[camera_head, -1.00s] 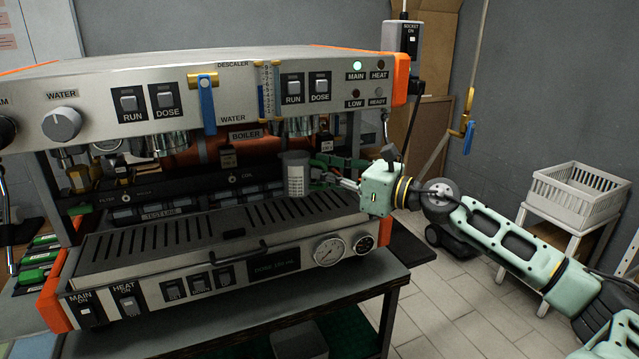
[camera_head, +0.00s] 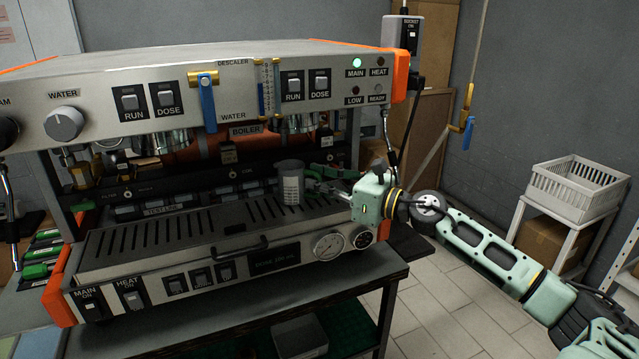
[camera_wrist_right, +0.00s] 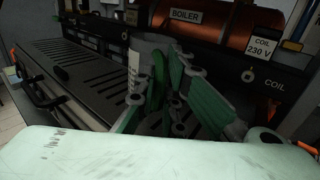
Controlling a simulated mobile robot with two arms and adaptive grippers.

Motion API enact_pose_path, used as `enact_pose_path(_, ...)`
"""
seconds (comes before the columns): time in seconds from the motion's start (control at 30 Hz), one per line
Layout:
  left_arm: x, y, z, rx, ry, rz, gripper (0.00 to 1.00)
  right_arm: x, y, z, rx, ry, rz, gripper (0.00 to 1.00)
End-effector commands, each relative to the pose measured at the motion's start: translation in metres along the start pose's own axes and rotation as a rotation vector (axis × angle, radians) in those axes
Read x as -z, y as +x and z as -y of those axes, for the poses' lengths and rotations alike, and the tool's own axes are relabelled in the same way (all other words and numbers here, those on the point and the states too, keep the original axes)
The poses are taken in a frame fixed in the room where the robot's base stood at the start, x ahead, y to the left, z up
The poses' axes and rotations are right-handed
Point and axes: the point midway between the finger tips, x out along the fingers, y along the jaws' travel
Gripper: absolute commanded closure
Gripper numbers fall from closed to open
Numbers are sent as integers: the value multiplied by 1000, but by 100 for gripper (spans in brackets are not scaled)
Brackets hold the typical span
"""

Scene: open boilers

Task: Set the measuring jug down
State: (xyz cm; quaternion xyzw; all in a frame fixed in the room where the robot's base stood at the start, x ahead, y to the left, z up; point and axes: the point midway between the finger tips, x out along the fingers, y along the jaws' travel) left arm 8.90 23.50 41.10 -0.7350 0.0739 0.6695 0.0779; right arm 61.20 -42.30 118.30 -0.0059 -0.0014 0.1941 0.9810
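The measuring jug (camera_head: 291,184) is a small grey cylinder with markings on its side. It is upright over the right rear part of the slotted drip tray (camera_head: 180,226); I cannot tell whether its base touches the tray. My right gripper (camera_head: 316,186) reaches in from the right with its green fingers closed at the jug's right side. In the right wrist view the jug (camera_wrist_right: 136,68) stands just beyond the fingertips, and the fingers (camera_wrist_right: 170,75) partly cover it. The exact contact is hard to see. My left gripper is not in view.
The boiler machine's upper panel (camera_head: 220,95) overhangs the tray. A copper boiler (camera_head: 245,143) lies behind. A tray handle (camera_head: 240,247) and gauges are at the front. A white crate (camera_head: 577,188) stands on a stool at right. The tray's left and middle are clear.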

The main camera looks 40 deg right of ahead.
Motion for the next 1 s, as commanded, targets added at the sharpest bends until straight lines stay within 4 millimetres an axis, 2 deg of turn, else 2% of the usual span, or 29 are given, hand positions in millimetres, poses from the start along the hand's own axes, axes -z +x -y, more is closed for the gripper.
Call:
enact_pose_path(0.03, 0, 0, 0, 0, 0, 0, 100, 0, 0, 0, 0, 0, -1, 85)
enact_pose_path(0.17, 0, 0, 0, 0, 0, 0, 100, 0, 0, 0, 0, 0, -1, 74)
enact_pose_path(0.57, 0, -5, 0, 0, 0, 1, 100, -5, 0, 0, 0, 0, -1, 73)
enact_pose_path(0.77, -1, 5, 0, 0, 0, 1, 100, 2, -17, 0, 0, 4, -3, 73)
enact_pose_path(1.0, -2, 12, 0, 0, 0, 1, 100, 0, -48, 0, 0, 4, -1, 73)
